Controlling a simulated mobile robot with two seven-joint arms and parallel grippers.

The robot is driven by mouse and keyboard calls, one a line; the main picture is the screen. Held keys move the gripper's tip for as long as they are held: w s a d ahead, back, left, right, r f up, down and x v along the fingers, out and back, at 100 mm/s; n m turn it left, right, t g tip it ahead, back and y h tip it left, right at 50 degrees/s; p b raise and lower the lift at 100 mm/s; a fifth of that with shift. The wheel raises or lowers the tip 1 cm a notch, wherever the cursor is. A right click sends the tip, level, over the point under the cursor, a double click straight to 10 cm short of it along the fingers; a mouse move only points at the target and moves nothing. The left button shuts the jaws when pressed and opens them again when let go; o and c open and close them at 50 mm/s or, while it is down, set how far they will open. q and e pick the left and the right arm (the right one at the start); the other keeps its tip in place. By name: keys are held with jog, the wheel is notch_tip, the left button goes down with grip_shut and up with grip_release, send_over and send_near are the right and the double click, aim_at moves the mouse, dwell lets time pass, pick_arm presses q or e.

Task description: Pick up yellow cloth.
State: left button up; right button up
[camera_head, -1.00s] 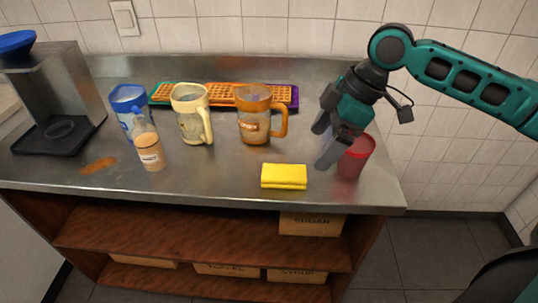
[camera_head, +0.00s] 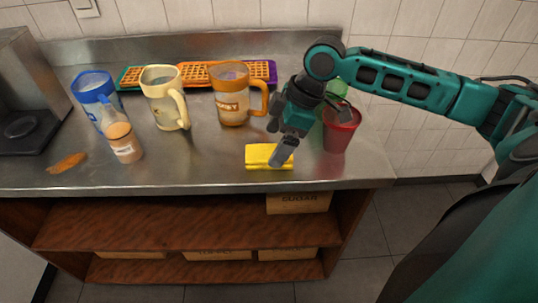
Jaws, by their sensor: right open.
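The yellow cloth (camera_head: 258,156) lies folded flat on the steel counter near its front edge. My right gripper (camera_head: 277,142) is open and reaches down over the cloth's right part, with one finger in front of it and hiding some of it. I cannot tell whether the finger touches the cloth. My left gripper is not in view.
A red cup (camera_head: 340,130) stands close to the right of my gripper, with something green behind it. An orange mug (camera_head: 233,97), a cream mug (camera_head: 160,100), a blue cup (camera_head: 96,98) and a small jar (camera_head: 124,143) stand left. An orange spill (camera_head: 68,162) marks the counter (camera_head: 200,165).

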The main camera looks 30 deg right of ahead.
aim_at(271, 151)
jog(key=x, duration=0.3)
jog(key=shift+f+p, duration=0.25)
jog(key=shift+p, duration=0.1)
dwell(0.8)
jog(key=c, duration=1)
